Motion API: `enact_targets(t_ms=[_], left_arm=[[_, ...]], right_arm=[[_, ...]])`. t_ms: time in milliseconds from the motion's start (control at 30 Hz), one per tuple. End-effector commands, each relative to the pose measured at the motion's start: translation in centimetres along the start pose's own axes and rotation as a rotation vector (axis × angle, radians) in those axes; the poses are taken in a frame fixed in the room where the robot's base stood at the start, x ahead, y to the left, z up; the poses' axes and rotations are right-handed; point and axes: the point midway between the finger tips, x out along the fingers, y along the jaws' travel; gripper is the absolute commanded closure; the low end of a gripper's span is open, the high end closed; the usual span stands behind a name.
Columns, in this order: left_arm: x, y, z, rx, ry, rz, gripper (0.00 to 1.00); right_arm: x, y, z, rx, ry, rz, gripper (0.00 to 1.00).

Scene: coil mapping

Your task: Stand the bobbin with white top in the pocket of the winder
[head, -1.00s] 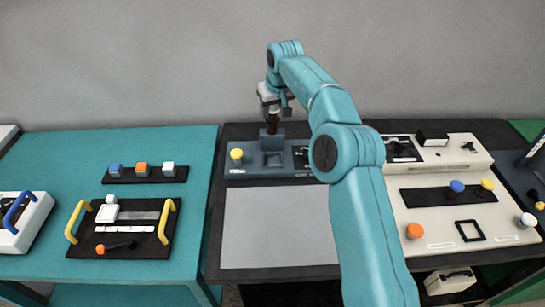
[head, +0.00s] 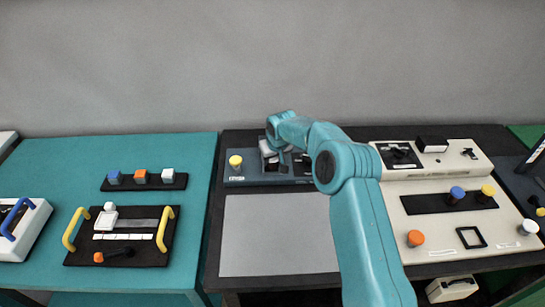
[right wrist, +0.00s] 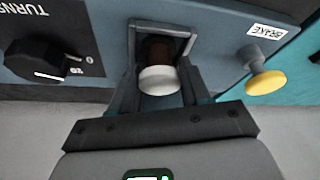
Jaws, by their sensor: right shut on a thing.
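The bobbin with white top (right wrist: 158,80) has a dark brown body and is held between the fingers of my right gripper (right wrist: 160,86). In the right wrist view its lower end lies within the square pocket (right wrist: 187,45) of the winder (right wrist: 218,45). I cannot tell whether it touches the pocket floor. In the head view my right gripper (head: 273,160) is low over the blue-grey winder (head: 236,181), and the gripper and arm hide the bobbin and pocket. My left gripper is not in view.
A yellow brake knob (right wrist: 265,82) stands beside the pocket; a black turns dial (right wrist: 38,60) is on its other side. A bare grey mat (head: 275,235) lies before the winder. A cream panel (head: 440,222) with coloured knobs is at right, a teal table (head: 60,165) at left.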

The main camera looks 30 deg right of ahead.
Motion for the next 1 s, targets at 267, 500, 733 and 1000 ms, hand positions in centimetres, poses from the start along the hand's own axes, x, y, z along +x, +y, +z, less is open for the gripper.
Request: enact_targets(t_ms=[267, 500, 733, 1000], left_arm=[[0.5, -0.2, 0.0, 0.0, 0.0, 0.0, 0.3], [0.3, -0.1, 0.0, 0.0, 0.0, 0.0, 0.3], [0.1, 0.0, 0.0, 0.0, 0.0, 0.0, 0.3], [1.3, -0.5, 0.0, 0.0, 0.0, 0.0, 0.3]], right_arm=[[0.4, 0.0, 0.1, 0.0, 0.0, 0.0, 0.5], [0.2, 0.0, 0.1, -0.001, 0.0, 0.0, 0.28], [-0.5, 0.0, -0.1, -0.001, 0.001, 0.0, 0.28], [-6.3, 0.0, -0.1, -0.001, 0.005, 0.0, 0.28]])
